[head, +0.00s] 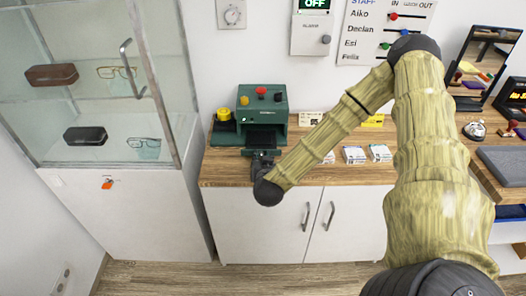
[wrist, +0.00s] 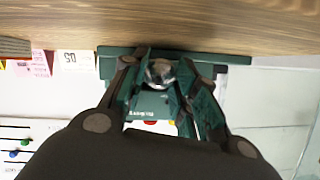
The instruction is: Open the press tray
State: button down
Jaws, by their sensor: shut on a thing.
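The green press (head: 272,104) stands on the wooden counter, with a red button and other small knobs on top. A dark tray area (head: 263,138) shows low on its front. My gripper (head: 262,156) is at the front of the press, reaching from the right. In the wrist view the fingers (wrist: 160,76) are shut on a shiny round silver knob (wrist: 160,69), at the press front. The wrist view is upside down, with the counter at the top. How far the tray is out is hard to tell, as my gripper hides part of it.
A yellow-topped item (head: 223,114) stands left of the press. Small boxes and cards (head: 354,154) lie to the right on the counter (head: 325,174). A glass cabinet (head: 105,100) with glasses stands at the left. White cupboard doors (head: 262,225) with handles are below.

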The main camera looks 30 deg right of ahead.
jog(key=shift+s+a, duration=0.3)
jog(key=shift+s, duration=0.55)
jog(key=shift+a, duration=0.2)
jog(key=c, duration=1.1)
grip_release()
jog(key=v, duration=0.7)
jog(key=shift+s, duration=0.25)
